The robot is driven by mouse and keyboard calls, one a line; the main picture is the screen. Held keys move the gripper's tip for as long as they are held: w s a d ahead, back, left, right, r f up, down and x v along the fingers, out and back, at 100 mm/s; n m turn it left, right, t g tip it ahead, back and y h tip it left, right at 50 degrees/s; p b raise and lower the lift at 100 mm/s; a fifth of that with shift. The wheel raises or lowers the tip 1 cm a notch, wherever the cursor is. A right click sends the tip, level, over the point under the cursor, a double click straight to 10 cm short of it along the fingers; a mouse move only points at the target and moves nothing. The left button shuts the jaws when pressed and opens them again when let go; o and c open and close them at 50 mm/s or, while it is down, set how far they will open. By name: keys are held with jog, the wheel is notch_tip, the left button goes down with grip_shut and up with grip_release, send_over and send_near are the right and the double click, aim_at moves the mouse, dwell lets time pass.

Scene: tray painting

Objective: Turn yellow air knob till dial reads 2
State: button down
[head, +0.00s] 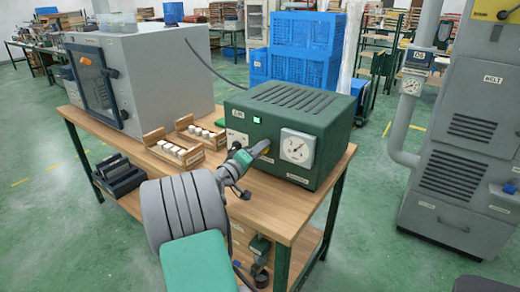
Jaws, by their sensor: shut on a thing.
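The green box (295,112) stands on the wooden bench, with vents on top and a lit green window on its front. A white square dial (297,147) with a round face and a thin needle is on its front right. The needle points up and to the right, but its number is too small to read. My gripper (261,150) is at the front of the box, just left of the dial, shut on the yellow air knob. The knob is almost wholly hidden by my gripper.
Two wooden racks (174,149) with white pieces sit left of my gripper on the bench (268,212). Blue crates (300,48) are behind; a grey machine (465,130) stands right.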

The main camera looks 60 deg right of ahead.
jog(key=c, duration=0.9)
grip_release()
jog(key=w+a, duration=0.1)
jog(key=a, duration=0.6)
jog(key=shift+a, duration=0.4)
jog(key=shift+w, duration=0.1)
